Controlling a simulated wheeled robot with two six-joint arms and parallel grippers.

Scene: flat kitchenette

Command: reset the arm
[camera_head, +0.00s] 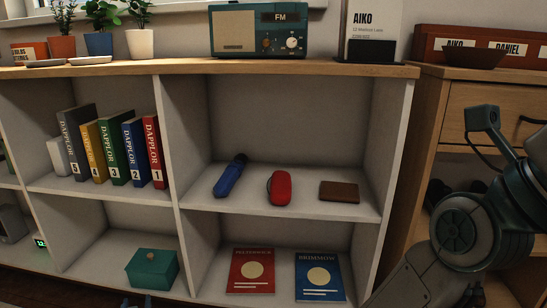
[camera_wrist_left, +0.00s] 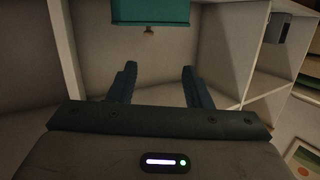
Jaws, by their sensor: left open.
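My left gripper (camera_wrist_left: 160,78) shows in the left wrist view with its two dark fingers spread and nothing between them. Just past the fingertips is a teal box (camera_wrist_left: 150,12) with a small knob. In the head view only the dark tips of my left gripper (camera_head: 136,302) show at the bottom edge, below the same teal box (camera_head: 152,268) in the lower left compartment. My right arm stands bent at the right of the head view; its gripper is not in view.
The white shelf (camera_head: 180,240) holds binders (camera_head: 112,150), a blue bottle (camera_head: 229,178), a red case (camera_head: 279,188), a brown wallet (camera_head: 339,191) and two books (camera_head: 250,271). A radio (camera_head: 259,30) and potted plants stand on top. A wooden cabinet (camera_head: 480,100) is at right.

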